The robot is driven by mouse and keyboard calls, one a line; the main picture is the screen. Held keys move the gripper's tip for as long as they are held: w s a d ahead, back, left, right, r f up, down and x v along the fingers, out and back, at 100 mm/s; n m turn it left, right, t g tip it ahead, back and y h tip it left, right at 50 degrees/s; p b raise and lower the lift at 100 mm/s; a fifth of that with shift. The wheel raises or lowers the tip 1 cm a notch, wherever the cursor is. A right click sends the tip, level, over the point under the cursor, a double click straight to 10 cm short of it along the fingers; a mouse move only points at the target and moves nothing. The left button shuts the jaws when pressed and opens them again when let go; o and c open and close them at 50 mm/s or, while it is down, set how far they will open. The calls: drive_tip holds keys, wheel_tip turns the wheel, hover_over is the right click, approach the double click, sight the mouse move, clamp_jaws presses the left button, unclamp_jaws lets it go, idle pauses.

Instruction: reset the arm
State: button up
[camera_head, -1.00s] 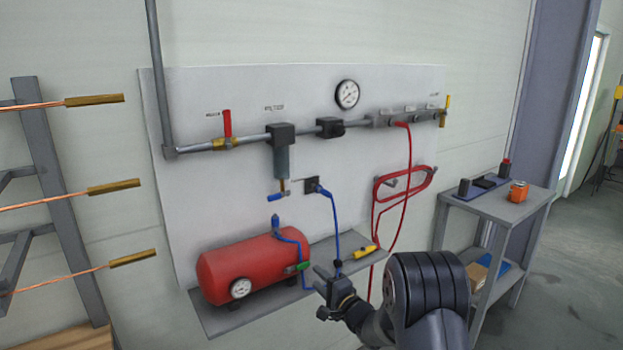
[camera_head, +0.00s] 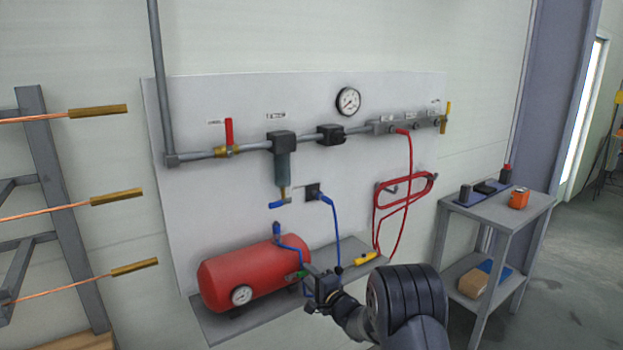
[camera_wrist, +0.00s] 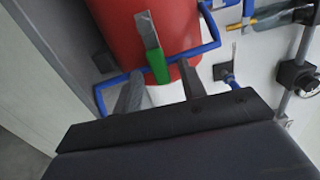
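My gripper (camera_head: 318,276) is at the right end of the red air tank (camera_head: 240,272), beside the green valve handle (camera_head: 300,274), in the head view. In the wrist view my gripper's two grey fingers (camera_wrist: 160,90) stand apart, with nothing held between them. The green handle (camera_wrist: 157,62) shows just beyond and between the fingertips, in front of the red tank (camera_wrist: 150,25). I cannot tell whether a finger touches it. My dark arm reaches in from the lower right of the head view.
A blue hose (camera_head: 336,225) hangs close to my gripper. The shelf (camera_head: 205,320) under the tank carries a yellow tool (camera_head: 365,257). A red hose (camera_head: 404,190) hangs on the panel (camera_head: 230,100). A grey cart (camera_head: 510,215) stands at the right.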

drive_tip(key=b+v, duration=0.2)
drive_tip(key=v, duration=0.8)
drive_tip(key=p+x, duration=0.2)
drive_tip(key=x, duration=0.8)
drive_tip(key=shift+w+r, duration=0.1)
drive_tip(key=shift+w, duration=0.05)
drive_tip(key=shift+a+r+n, duration=0.1)
drive_tip(key=shift+r+n, duration=0.4)
drive_tip(key=shift+n, duration=0.7)
